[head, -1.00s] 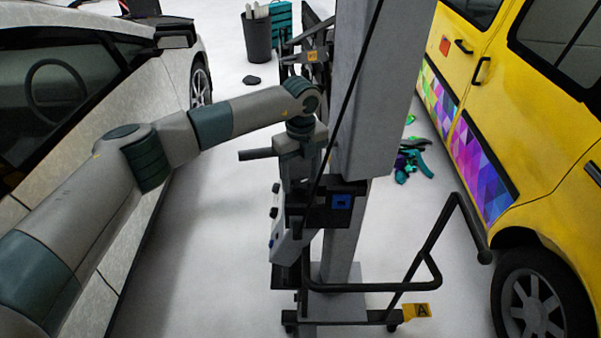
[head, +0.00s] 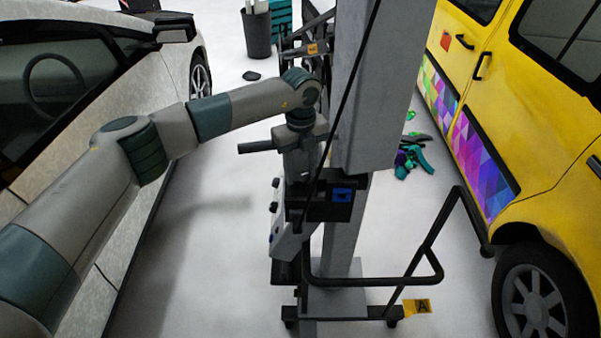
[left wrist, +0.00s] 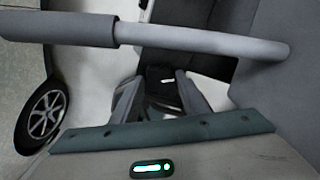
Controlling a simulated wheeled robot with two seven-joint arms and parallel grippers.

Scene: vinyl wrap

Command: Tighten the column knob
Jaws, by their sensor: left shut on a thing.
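The grey column (head: 375,85) stands upright in the middle of the head view, on a wheeled base. My left gripper (left wrist: 160,84) points down beside its left side; in the head view its fingertips are hidden. In the left wrist view its two fingers are closed around a dark piece (left wrist: 161,98), which I take to be the column knob; its shape is mostly hidden. A grey bar with a dark grip (left wrist: 60,28) crosses the top of that view; the grip also shows in the head view (head: 257,147). My right gripper is not in view.
A black box with a blue part (head: 342,195) is close to the wrist. A black push bar (head: 385,283) sticks out low on the right. A white car (head: 110,50) stands left, a yellow van (head: 545,130) right. Open floor (head: 190,240) lies between car and column.

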